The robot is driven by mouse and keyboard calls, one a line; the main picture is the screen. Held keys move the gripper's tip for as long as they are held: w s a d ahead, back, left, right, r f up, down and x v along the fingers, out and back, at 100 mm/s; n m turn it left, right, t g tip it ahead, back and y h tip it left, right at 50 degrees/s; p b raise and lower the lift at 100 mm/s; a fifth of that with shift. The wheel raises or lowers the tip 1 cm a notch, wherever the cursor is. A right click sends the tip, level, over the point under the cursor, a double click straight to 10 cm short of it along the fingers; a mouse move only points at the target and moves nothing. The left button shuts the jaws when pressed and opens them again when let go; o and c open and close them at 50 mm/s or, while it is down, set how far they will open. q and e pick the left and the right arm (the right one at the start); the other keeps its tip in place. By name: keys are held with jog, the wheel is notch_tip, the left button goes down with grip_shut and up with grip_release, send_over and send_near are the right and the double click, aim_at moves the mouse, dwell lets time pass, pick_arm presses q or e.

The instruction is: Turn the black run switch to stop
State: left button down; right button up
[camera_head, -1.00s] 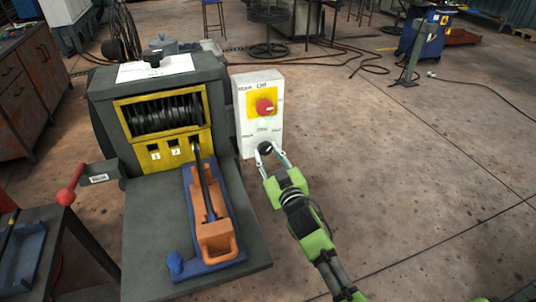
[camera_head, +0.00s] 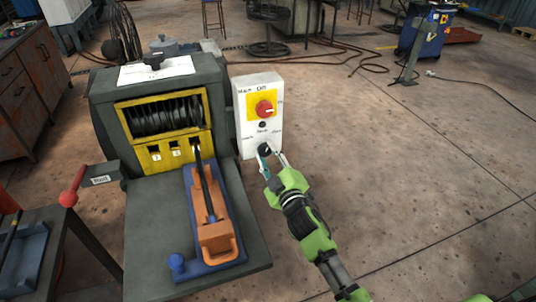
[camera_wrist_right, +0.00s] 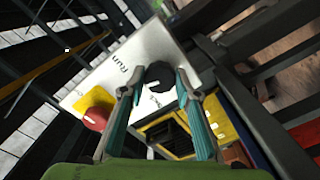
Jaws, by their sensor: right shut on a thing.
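The black run switch (camera_head: 264,149) is a round knob low on the front of the white control box (camera_head: 243,135). My right gripper (camera_head: 272,157) is shut on this knob, with its fingers to either side. In the right wrist view the black knob (camera_wrist_right: 160,77) sits between the two fingertips (camera_wrist_right: 160,84), beside a RUN label. The knob's pointer mark is too small to read. My left gripper is not in view.
The floor at right is mostly clear.

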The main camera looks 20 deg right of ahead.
jog(key=shift+n, duration=1.3)
jog(key=o, duration=1.1)
jog(key=s, duration=1.2)
jog(key=shift+d, duration=0.25)
